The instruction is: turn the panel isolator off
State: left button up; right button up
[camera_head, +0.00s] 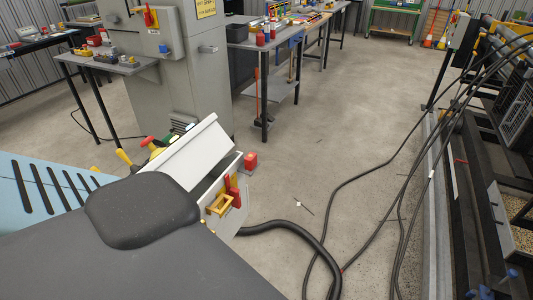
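Two red-and-yellow switches are in view, and I cannot tell for certain which is the panel isolator. One red handle with a yellow surround (222,198) is on the side plate of a white sloped console (188,157) near the centre. The other, a red lever on a yellow plate (149,17), is on a box on the grey cabinet (192,65) at the upper left. The nearer red handle looks roughly upright. Neither of my grippers shows in this view.
A light blue slotted surface (45,195) and a dark grey surface (140,265) fill the lower left. Black cables (345,190) cross the floor to a machine frame (490,190) on the right. Benches (270,40) stand behind. The middle floor (330,120) is mostly clear.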

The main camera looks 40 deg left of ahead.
aim_at(232, 192)
jog(key=i+l+u, duration=0.1)
jog(key=i+u, duration=0.3)
jog(key=i, duration=0.15)
jog(key=i+l+u, duration=0.3)
jog(key=i+u, duration=0.15)
jog(key=i+l+u, duration=0.1)
jog(key=u, duration=0.3)
jog(key=i+l+u, duration=0.2)
jog(key=u, duration=0.2)
jog(key=i+l+u, duration=0.1)
jog(key=u, duration=0.35)
jog(key=i+l+u, duration=0.1)
jog(key=l+u, duration=1.4)
